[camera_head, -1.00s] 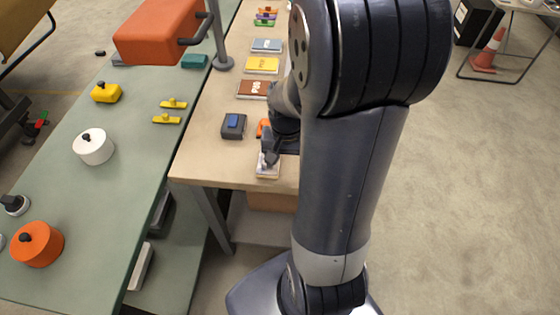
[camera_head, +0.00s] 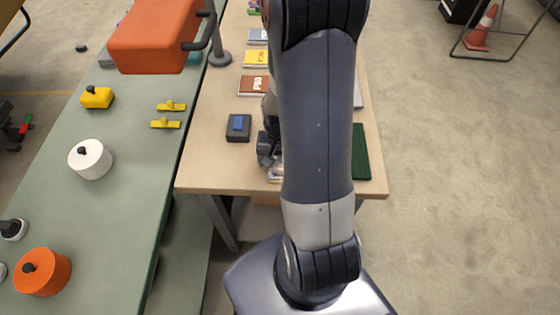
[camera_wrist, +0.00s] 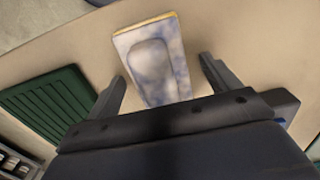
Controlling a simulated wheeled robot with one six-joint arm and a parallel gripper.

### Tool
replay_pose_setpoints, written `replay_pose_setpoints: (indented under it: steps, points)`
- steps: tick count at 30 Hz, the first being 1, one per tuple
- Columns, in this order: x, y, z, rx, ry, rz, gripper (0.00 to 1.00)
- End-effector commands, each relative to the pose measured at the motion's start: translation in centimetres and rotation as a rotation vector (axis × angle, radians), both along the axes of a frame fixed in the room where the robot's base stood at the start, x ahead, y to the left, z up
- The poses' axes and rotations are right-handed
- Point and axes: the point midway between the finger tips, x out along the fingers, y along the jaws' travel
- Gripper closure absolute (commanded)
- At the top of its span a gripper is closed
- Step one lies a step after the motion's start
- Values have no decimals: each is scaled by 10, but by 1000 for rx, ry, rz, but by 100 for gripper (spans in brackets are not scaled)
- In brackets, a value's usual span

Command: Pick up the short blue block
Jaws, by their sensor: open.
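A small blue block (camera_head: 238,123) lies in a dark grey square holder (camera_head: 238,137) near the left edge of the wooden table. My gripper (camera_head: 266,155) is to the right of and nearer than the holder, partly hidden by my arm. In the wrist view my gripper (camera_wrist: 163,69) has its fingers wide apart, with nothing held between them. A white and blue marbled slab (camera_wrist: 153,68) with a yellowish edge lies on the table beyond and between the fingertips. A small bit of blue shows at the right edge of the wrist view, mostly hidden by the gripper.
A dark green ribbed mat (camera_head: 361,152) lies on the table right of my arm; it also shows in the wrist view (camera_wrist: 45,105). Brown (camera_head: 252,86) and yellow (camera_head: 256,58) panels lie farther back. A green bench with a white pot (camera_head: 90,160) stands left.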

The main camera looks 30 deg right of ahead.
Motion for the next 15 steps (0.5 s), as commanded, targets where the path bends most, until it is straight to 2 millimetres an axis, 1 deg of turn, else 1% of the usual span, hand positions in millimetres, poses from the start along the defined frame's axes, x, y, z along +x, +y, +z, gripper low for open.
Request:
replay_pose_setpoints:
  steps: [4,5,15]
  points:
    - [0,0,0,0,0,0,16]
    - [0,0,0,0,0,0,18]
    - [0,0,0,0,0,0,46]
